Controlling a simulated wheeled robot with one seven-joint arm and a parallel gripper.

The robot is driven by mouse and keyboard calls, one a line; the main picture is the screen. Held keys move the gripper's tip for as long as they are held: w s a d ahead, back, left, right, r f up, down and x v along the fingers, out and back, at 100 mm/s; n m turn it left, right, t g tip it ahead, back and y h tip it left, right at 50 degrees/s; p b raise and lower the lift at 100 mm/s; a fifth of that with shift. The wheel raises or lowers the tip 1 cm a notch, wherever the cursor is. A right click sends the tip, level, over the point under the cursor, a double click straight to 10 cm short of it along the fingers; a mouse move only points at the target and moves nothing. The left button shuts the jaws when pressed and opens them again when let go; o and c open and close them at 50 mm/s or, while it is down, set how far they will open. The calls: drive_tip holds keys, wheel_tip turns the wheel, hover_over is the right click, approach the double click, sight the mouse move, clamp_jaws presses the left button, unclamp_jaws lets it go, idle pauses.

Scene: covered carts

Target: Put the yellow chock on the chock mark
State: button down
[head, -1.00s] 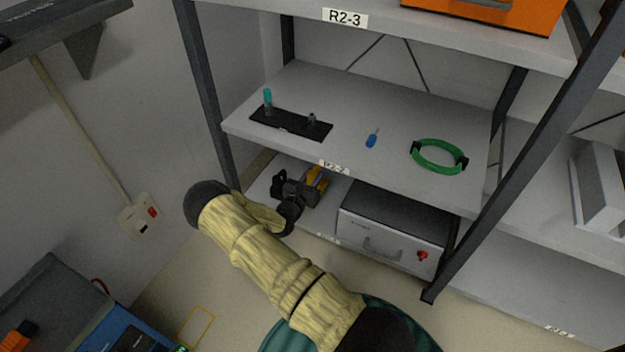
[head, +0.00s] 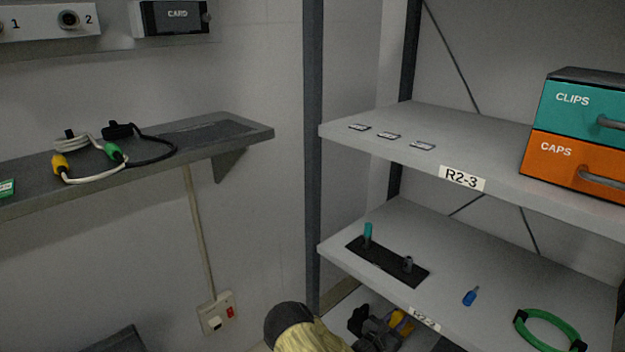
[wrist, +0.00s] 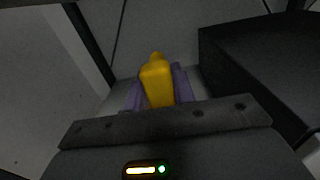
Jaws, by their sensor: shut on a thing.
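My gripper (wrist: 157,92) is shut on the yellow chock (wrist: 156,82), which sits between its two purple fingers in the wrist view. In the head view the yellow chock (head: 398,318) shows partly beside my dark gripper parts, low at the bottom edge, at the lowest shelf under the R2-2 shelf. My arm hides part of that area. The chock mark is not seen in either present view.
A shelf rack stands at the right; its R2-2 shelf (head: 475,318) bears a black plate (head: 385,262), a blue screwdriver-like item (head: 470,296) and a green ring (head: 550,334). A dark box (wrist: 265,75) is close right of my gripper. A wall shelf (head: 200,150) holds cables.

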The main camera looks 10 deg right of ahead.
drive_tip(key=shift+r+p, duration=3)
drive_tip(key=shift+r, duration=0.45)
drive_tip(key=shift+f, duration=0.1)
